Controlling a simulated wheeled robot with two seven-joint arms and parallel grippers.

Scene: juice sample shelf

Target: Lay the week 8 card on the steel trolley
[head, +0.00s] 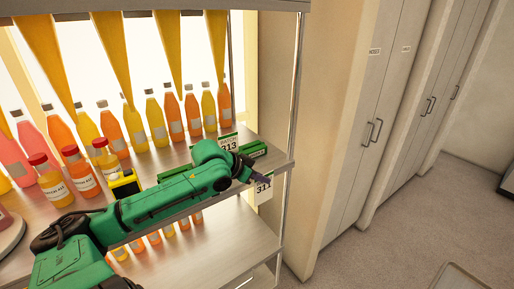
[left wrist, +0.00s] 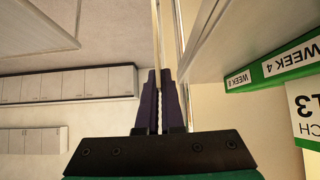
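My left gripper (head: 262,181) is at the front right corner of the shelf. Its fingers, also seen in the left wrist view (left wrist: 160,100), are nearly together with a thin pale card edge (left wrist: 156,35) between them. A flat grey rimmed top (head: 462,279), which looks like the steel trolley, is partly visible at the lower right. My right gripper is out of view.
The shelf (head: 277,164) holds several juice bottles and a card marked 313 (head: 229,143). A green WEEK 4 strip (left wrist: 285,64) shows in the left wrist view. A steel post (head: 295,100) stands right of the gripper. Tall cabinets (head: 375,90) line the wall; floor between is clear.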

